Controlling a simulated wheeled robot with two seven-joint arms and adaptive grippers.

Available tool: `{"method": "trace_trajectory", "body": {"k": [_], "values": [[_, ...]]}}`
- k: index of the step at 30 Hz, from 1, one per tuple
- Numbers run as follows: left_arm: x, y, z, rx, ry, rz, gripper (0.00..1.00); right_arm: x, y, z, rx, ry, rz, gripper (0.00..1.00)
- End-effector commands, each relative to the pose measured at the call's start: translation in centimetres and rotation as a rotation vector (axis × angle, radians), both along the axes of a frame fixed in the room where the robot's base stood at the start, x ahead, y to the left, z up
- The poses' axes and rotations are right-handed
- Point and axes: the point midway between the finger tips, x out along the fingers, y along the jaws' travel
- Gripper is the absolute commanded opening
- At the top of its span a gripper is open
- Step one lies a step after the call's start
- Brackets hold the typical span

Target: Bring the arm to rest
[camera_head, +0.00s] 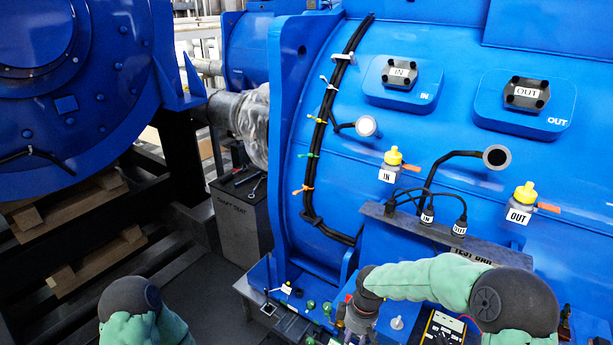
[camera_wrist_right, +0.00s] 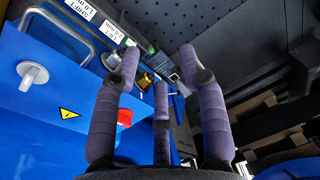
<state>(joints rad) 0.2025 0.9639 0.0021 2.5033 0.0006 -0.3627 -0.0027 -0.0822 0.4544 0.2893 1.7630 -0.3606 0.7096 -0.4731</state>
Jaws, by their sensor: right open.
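My right arm (camera_head: 430,280), in a green sleeve, reaches in from the lower right in the head view. Its wrist is bent down over the front edge of the blue motor's base. In the right wrist view my right gripper (camera_wrist_right: 159,68) shows its purple-grey padded fingers spread apart with nothing between them. Beyond the fingers are small fittings and white labels at a blue box. My left arm (camera_head: 140,310) shows only a dark joint and green sleeve at the lower left of the head view. Its gripper is outside the frame.
The large blue motor (camera_head: 440,120) fills the right side, with yellow-topped IN and OUT sensors (camera_head: 392,164) and black cables. A grey tool cart (camera_head: 240,215) stands left of it. A meter (camera_head: 440,328) lies near my right forearm. In the wrist view, a red knob (camera_wrist_right: 124,117) sits close by.

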Motion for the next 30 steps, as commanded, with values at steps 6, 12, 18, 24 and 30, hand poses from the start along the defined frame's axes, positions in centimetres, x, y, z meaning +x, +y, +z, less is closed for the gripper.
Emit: {"method": "trace_trajectory", "body": {"k": [6, 12, 18, 24, 30], "values": [[0.0, 0.0, -1.2, 0.0, 0.0, 0.0, 0.4, -3.5, 1.5, -7.3, 0.09, 0.049, -0.165, 0.42], [0.0, 0.0, -2.8, 0.0, 0.0, 0.0, 0.4, -10.0, 3.0, -16.0, 0.187, 0.122, -0.473, 0.42], [0.0, 0.0, -4.2, 0.0, 0.0, 0.0, 0.4, -16.8, 3.3, -21.7, 0.223, 0.176, -0.815, 0.42], [0.0, 0.0, -4.8, 0.0, 0.0, 0.0, 0.4, -20.4, 2.9, -23.7, 0.216, 0.189, -1.002, 0.42], [0.0, 0.0, -4.8, 0.0, 0.0, 0.0, 0.4, -21.0, 2.8, -23.8, 0.214, 0.188, -1.033, 0.42]]}}
